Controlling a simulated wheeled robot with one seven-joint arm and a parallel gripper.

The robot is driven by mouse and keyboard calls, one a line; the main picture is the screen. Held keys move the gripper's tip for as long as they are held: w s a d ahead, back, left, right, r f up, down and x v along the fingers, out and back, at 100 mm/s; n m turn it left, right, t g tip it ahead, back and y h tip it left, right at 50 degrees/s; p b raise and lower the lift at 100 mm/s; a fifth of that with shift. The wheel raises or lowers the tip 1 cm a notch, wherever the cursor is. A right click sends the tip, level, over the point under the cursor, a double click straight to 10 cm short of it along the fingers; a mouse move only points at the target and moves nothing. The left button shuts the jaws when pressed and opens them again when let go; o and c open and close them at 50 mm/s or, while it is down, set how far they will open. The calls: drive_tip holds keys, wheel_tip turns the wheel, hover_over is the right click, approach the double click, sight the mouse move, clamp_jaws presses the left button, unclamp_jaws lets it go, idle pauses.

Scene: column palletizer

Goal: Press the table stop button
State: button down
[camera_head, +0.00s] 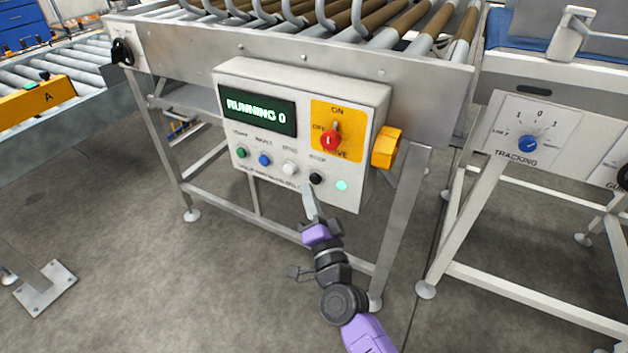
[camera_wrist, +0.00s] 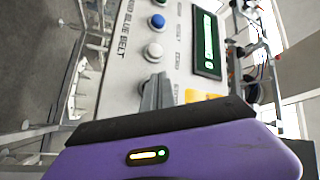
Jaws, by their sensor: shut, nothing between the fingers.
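A pale control box (camera_head: 229,82) hangs on the front of the roller table. Its display (camera_head: 259,111) reads "RUNNING 0". Along its lower face are a green button (camera_head: 241,151), a blue button (camera_head: 264,159), a white button (camera_head: 289,168) and a black button (camera_head: 316,179) under the label STOP. My gripper (camera_head: 308,188) is shut and empty, its tip just below and left of the black button; contact cannot be told. In the wrist view my shut fingers (camera_wrist: 158,92) point at the panel just past the white button (camera_wrist: 153,52). The black button is hidden there.
A red drive knob (camera_head: 330,140) sits on a yellow plate above the STOP button. A lit pale green lamp (camera_head: 341,185) is right of that button. A yellow-orange part (camera_head: 386,148) sticks out at the box's right side. Table legs stand on both sides.

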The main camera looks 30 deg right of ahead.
drive_tip(key=shift+d, duration=0.1)
drive_tip(key=shift+w+d, duration=0.25)
drive_tip(key=shift+w+d+b, duration=0.3)
drive_tip(key=shift+d+b, duration=0.1)
drive_tip(key=shift+d, duration=0.05)
idle(0.9)
drive_tip(key=shift+s+a, duration=0.1)
drive_tip(key=shift+a, duration=0.05)
drive_tip(key=shift+s+a+p, duration=0.45)
drive_tip(key=shift+a+p, duration=0.15)
drive_tip(key=shift+a, duration=0.1)
drive_tip(key=shift+s+a+p, duration=0.75)
drive_tip(key=shift+a, duration=0.25)
drive_tip(key=shift+s+a+p, duration=0.75)
drive_tip(key=shift+a, duration=0.2)
drive_tip(key=shift+a, duration=0.1)
